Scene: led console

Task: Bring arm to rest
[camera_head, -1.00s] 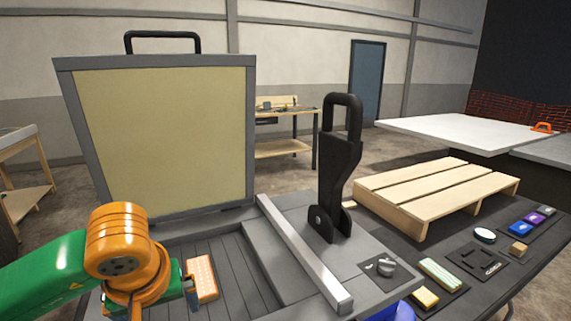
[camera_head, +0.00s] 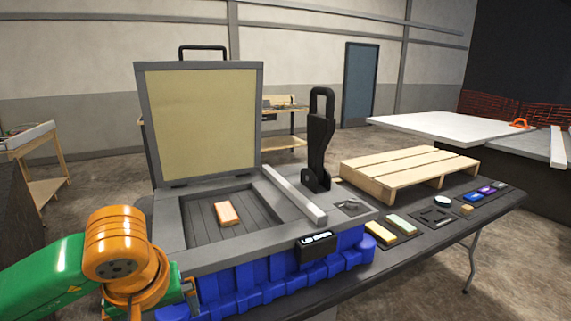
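My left arm comes in from the lower left in green and orange. Its gripper (camera_head: 190,298) is at the bottom left, in front of the console's near left corner. Only part of a finger shows, so its opening cannot be told. The LED console (camera_head: 215,257) has a grey frame on a blue base. Its lid (camera_head: 203,120) stands open. An orange block with a pale top (camera_head: 227,213) lies in the slatted recess, apart from my gripper. A black lever (camera_head: 319,145) stands upright at the console's right. My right gripper is not in view.
A wooden pallet (camera_head: 408,168) lies on the dark table (camera_head: 415,252), right of the console. Yellow (camera_head: 380,233) and pale green (camera_head: 401,224) blocks and several small parts lie along the table's right side. A white-topped table (camera_head: 450,133) stands behind.

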